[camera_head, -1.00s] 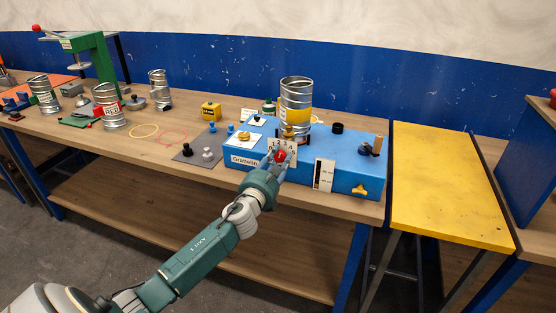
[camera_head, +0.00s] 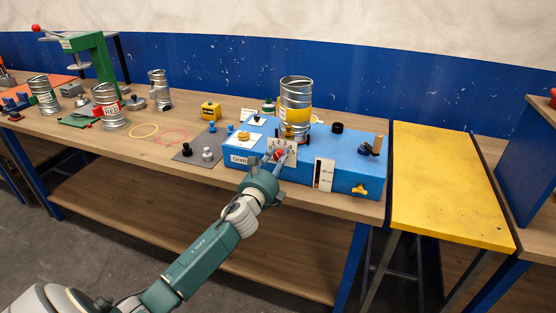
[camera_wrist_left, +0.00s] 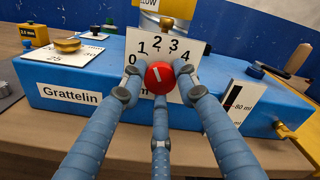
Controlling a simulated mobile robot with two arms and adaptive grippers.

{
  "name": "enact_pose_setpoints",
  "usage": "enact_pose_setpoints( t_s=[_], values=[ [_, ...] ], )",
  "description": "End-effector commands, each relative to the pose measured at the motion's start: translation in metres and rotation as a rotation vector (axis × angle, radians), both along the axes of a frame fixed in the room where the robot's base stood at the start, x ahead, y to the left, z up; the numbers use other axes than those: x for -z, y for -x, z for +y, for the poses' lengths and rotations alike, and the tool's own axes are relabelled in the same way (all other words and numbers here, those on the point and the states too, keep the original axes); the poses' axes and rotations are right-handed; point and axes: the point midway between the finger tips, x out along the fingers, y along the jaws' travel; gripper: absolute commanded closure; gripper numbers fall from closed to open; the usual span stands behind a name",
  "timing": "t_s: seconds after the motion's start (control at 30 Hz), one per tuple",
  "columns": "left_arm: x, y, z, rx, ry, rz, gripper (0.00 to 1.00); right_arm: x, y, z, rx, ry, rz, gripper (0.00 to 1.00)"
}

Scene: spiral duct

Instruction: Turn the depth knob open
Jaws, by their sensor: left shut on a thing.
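The depth knob is a red round knob (camera_wrist_left: 159,76) with a short white mark, on the front of the blue Grattelin box (camera_wrist_left: 75,92). A white scale card (camera_wrist_left: 146,62) behind it reads 0 to 4. The mark looks nearly upright, leaning a little left; its exact reading cannot be told. My left gripper (camera_wrist_left: 158,88) is shut on the knob, fingers on both sides and one below. In the head view the gripper (camera_head: 276,163) reaches the knob (camera_head: 279,155) from the front. My right gripper is not in view.
A yellow table (camera_head: 448,190) stands to the right. Small weights stand on a grey mat (camera_head: 196,158).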

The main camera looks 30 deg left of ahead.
Motion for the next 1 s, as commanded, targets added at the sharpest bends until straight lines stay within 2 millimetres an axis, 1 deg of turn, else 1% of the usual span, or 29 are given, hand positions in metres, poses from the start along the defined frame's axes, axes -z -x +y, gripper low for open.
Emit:
enact_pose_setpoints(
  t_s=[0.03,1.0],
  values=[
    [-0.0065,-0.0007,0.0026,-0.004,0.04,-0.02,0.96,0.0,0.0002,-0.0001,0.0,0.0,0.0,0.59],
    [-0.0054,-0.0004,0.0045,-0.003,0.937,-0.236,0.96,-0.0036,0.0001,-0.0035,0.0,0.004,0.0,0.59]
  ],
)
